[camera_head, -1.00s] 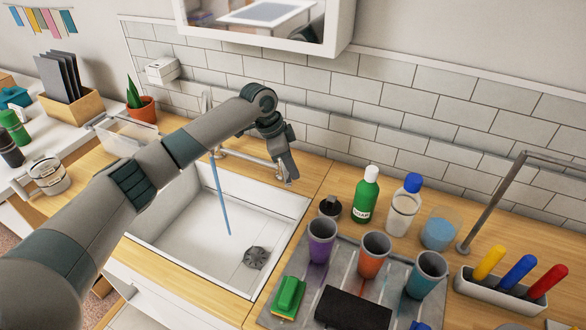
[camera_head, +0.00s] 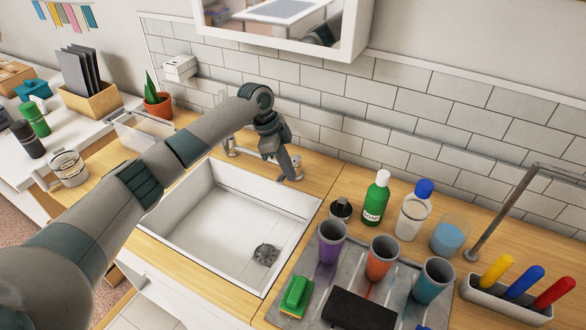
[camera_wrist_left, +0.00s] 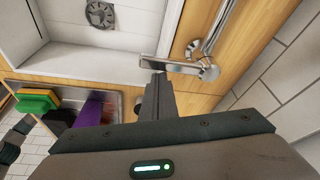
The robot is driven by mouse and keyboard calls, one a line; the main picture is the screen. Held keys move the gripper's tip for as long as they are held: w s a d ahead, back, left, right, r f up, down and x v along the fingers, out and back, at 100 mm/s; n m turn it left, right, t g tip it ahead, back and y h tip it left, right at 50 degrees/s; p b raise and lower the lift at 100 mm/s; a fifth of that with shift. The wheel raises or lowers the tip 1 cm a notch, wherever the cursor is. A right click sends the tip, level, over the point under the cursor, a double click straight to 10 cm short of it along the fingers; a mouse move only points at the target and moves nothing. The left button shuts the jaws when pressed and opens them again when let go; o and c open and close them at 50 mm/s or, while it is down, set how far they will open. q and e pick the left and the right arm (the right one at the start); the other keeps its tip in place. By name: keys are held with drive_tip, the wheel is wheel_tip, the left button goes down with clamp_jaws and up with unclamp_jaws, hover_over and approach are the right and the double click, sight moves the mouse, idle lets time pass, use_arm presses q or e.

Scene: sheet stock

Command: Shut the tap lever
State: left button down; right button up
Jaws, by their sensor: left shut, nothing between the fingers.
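The silver tap lever (camera_wrist_left: 183,67) shows in the left wrist view, lying across beside the sink's edge. The tap's pipe (camera_wrist_left: 217,30) runs up from beside it. In the head view my arm covers much of the tap; a part of it (camera_head: 230,142) shows behind the sink. My left gripper (camera_head: 292,170) is shut and empty at the back right corner of the sink. Its fingertips (camera_wrist_left: 158,84) are right by the lever in the wrist view; whether they touch it I cannot tell. No water stream shows in the white sink (camera_head: 215,230). My right gripper is out of view.
A soap bottle (camera_head: 376,198), a blue-capped bottle (camera_head: 413,214) and a small dark jar (camera_head: 341,208) stand right of the sink. Several cups stand on a grey mat (camera_head: 325,262) in front. A tall metal rail (camera_head: 510,205) rises at right. The sink's basin is open and clear.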

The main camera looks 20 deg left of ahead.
use_arm(q)
drive_tip(key=shift+d, duration=0.2)
wheel_tip(320, 180, up, 9)
drive_tip(key=b, duration=0.2)
drive_tip(key=shift+d+r, duration=0.15)
drive_tip(key=shift+r, duration=0.05)
idle(0.6)
drive_tip(key=shift+s, duration=0.1)
